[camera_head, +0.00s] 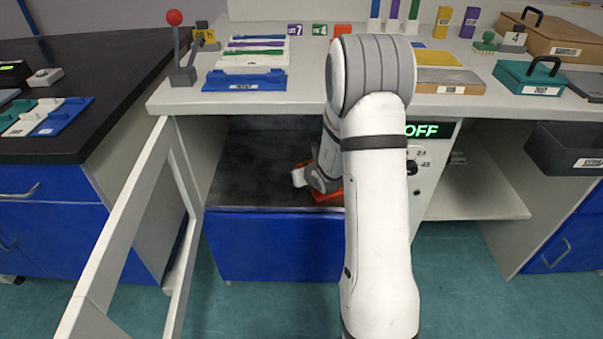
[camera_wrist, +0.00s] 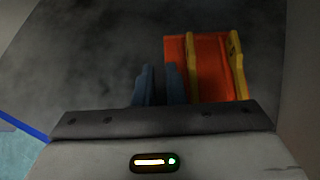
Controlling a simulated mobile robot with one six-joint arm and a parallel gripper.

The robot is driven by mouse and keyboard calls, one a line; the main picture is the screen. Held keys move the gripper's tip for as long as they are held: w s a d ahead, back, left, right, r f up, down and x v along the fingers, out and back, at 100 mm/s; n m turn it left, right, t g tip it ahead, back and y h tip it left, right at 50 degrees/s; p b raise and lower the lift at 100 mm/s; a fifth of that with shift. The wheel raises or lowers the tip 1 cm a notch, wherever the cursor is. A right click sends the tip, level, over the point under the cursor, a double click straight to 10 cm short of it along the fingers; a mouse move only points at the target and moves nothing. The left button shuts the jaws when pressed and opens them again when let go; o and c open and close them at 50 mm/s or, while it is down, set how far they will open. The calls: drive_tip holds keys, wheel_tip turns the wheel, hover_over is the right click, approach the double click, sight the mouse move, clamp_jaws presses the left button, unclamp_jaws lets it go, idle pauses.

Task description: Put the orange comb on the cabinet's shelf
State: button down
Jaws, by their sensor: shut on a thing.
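The orange comb (camera_wrist: 209,70) is a flat orange piece with yellow upright strips, right of my fingers in the wrist view. My gripper (camera_wrist: 160,72) has its two blue-grey fingers close together, shut at the comb's left side; the exact contact is hidden. In the head view, part of the comb (camera_head: 328,194) shows low beside my wrist, inside the open cabinet. The cabinet's dark shelf (camera_head: 250,165) lies around and under it; I cannot tell whether the comb touches it. My arm covers the compartment's right part.
The cabinet's pale door frame (camera_head: 118,240) stands open at the left. The counter (camera_head: 310,75) above holds a blue tray (camera_head: 245,81), a wooden block (camera_head: 449,82) and other items. A panel reading OFF (camera_head: 422,130) is right of my arm. The shelf's left part is clear.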

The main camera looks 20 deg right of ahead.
drive_tip(key=c, duration=1.5)
unclamp_jaws()
drive_tip(key=shift+r, duration=0.2)
drive_tip(key=a+p+v, duration=0.1)
drive_tip(key=p+v, duration=0.2)
drive_tip(key=v, duration=0.8)
drive_tip(key=s+a+r+n+g+y, duration=0.2)
drive_tip(key=s+a+r+n+y, duration=0.25)
drive_tip(key=a+n, duration=0.45)
drive_tip(key=s+a+r+n+g+y, duration=0.3)
drive_tip(key=s+a+r+n, duration=0.25)
drive_tip(key=n, duration=0.45)
drive_tip(key=s+d+n+g+h, duration=0.2)
drive_tip(key=s+d+n+h, duration=0.1)
drive_tip(key=s+n, duration=0.4)
drive_tip(key=s+d+r+n+g+h, duration=0.1)
drive_tip(key=s+d+n+g+h, duration=0.1)
drive_tip(key=s+n+h, duration=0.3)
drive_tip(key=s+d+n, duration=0.1)
drive_tip(key=s+n, duration=0.1)
drive_tip(key=n, duration=0.2)
drive_tip(key=shift+d+r, duration=0.2)
drive_tip(key=shift+d, duration=0.05)
